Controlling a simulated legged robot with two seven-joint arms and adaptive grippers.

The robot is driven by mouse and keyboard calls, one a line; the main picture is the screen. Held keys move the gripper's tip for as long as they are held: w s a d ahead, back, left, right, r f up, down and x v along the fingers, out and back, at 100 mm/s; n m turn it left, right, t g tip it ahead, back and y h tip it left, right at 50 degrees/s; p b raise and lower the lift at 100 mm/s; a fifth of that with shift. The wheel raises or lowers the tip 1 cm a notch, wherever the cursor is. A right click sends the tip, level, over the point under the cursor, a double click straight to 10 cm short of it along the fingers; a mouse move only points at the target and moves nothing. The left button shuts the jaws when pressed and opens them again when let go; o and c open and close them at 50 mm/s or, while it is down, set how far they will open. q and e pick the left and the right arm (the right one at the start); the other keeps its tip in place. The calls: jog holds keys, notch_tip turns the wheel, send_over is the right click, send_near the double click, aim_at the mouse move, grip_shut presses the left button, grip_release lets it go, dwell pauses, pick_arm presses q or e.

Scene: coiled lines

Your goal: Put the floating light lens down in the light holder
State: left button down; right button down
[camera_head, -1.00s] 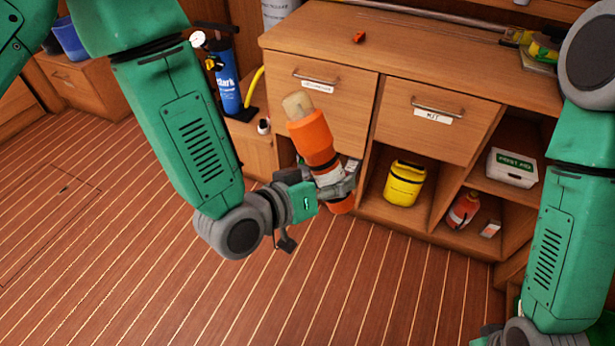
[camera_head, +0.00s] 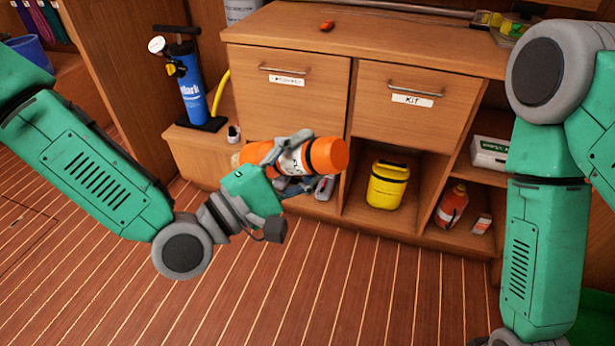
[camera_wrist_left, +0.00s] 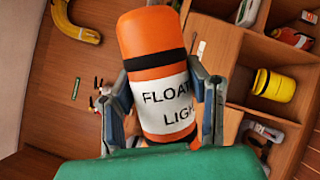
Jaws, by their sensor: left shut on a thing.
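The floating light (camera_head: 325,157) is an orange cylinder with black bands and a white label. It lies nearly level in the air before the cabinet, base to the right. Its pale lens (camera_head: 237,160) is at the left end, partly hidden. My left gripper (camera_head: 297,158) is shut around the light's middle. In the left wrist view, the two fingers of my left gripper (camera_wrist_left: 166,92) flank the label of the light (camera_wrist_left: 148,45), and its lens end is hidden. I cannot pick out the light holder with certainty. My right gripper is out of view.
Behind the light stands a wooden cabinet (camera_head: 297,106) with two labelled drawers. Its open shelves hold a yellow canister (camera_head: 387,185), a red bottle (camera_head: 451,206) and a white box (camera_head: 490,153). A blue pump (camera_head: 190,86) stands left. The floor in front is clear.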

pick_arm(q)
jog(key=n+t+b, duration=0.1)
jog(key=n, duration=0.2)
jog(key=n+t+y+b, duration=0.1)
jog(key=n+t+b, duration=0.1)
jog(key=n, duration=0.2)
jog(key=n+t+b, duration=0.1)
jog(key=n, duration=0.3)
jog(key=shift+a+f+t+y, duration=0.1)
jog(key=shift+f+t+y, duration=0.2)
jog(key=n+t, duration=0.1)
jog(key=n, duration=0.1)
jog(key=n+y+b, duration=0.1)
jog(key=shift+r+n+t+y, duration=0.2)
jog(key=shift+n+t+y, duration=0.1)
jog(key=shift+n+t, duration=0.1)
jog(key=shift+r+n+t+y+b, duration=0.2)
jog(key=shift+n+t+y+b, duration=0.25)
jog(key=shift+n, duration=0.65)
